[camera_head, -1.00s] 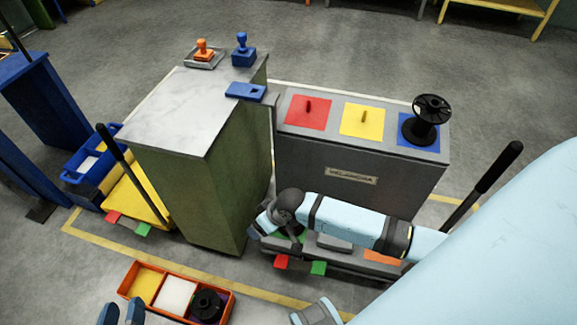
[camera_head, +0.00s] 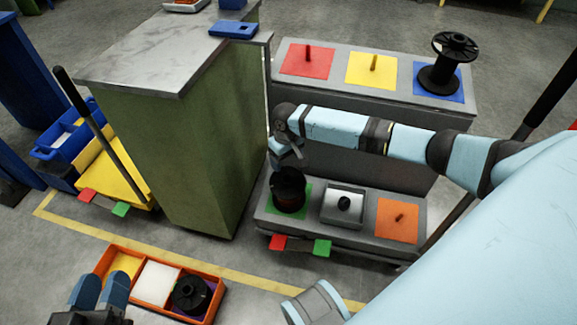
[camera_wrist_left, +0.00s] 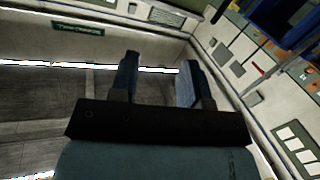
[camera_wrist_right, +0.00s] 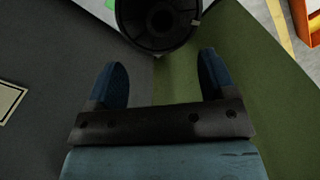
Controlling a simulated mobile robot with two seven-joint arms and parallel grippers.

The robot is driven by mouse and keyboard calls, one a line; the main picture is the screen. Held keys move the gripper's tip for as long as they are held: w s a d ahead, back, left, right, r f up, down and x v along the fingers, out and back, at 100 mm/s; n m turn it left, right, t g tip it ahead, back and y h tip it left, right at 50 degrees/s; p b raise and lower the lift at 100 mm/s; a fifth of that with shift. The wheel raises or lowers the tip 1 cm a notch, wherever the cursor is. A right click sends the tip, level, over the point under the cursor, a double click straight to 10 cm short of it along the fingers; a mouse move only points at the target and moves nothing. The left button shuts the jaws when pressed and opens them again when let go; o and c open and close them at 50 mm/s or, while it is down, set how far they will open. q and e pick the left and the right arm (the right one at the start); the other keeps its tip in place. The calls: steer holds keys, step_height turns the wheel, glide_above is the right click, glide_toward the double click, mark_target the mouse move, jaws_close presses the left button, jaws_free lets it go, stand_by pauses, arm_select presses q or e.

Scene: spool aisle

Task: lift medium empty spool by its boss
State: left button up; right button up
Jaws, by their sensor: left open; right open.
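A black spool (camera_head: 289,190) with a dark, slightly reddish body stands upright on the green square of the low grey cart. Its round flange and dark centre show at the top of the right wrist view (camera_wrist_right: 157,22). My right gripper (camera_wrist_right: 158,78) is open and empty, its fingers short of the spool in that view. In the head view my right wrist hangs just above this spool. Another black spool (camera_head: 440,68) stands on the blue square behind, and a third (camera_head: 192,294) sits in the orange tray. My left gripper (camera_wrist_left: 159,66) is open and empty.
The low cart (camera_head: 262,217) also carries a grey box (camera_head: 330,212) and an orange square with a peg. A green cabinet (camera_head: 180,160) stands close on the left. The grey bench (camera_head: 335,92) is behind. The orange tray (camera_head: 150,308) lies in front.

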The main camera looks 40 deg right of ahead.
mark_target(286, 174)
step_height(286, 174, down, 7)
steer(key=b, duration=0.4)
steer(key=shift+a+f, duration=0.1)
steer(key=shift+f, duration=0.05)
steer(key=shift+f+b, duration=0.3)
steer(key=shift+f, duration=0.1)
arm_select(q)
steer(key=w+m, duration=0.1)
steer(key=w+a+f+m, duration=0.1)
steer(key=shift+w+a+m+t, duration=0.1)
steer(key=shift+a+m+t, duration=0.05)
steer(key=shift+m+t, duration=0.25)
arm_select(e)
steer(key=shift+r, duration=0.1)
steer(key=c, duration=1.3)
steer(key=shift+c, duration=0.4)
arm_select(q)
steer(key=shift+r, duration=0.15)
arm_select(e)
steer(key=shift+r, duration=0.2)
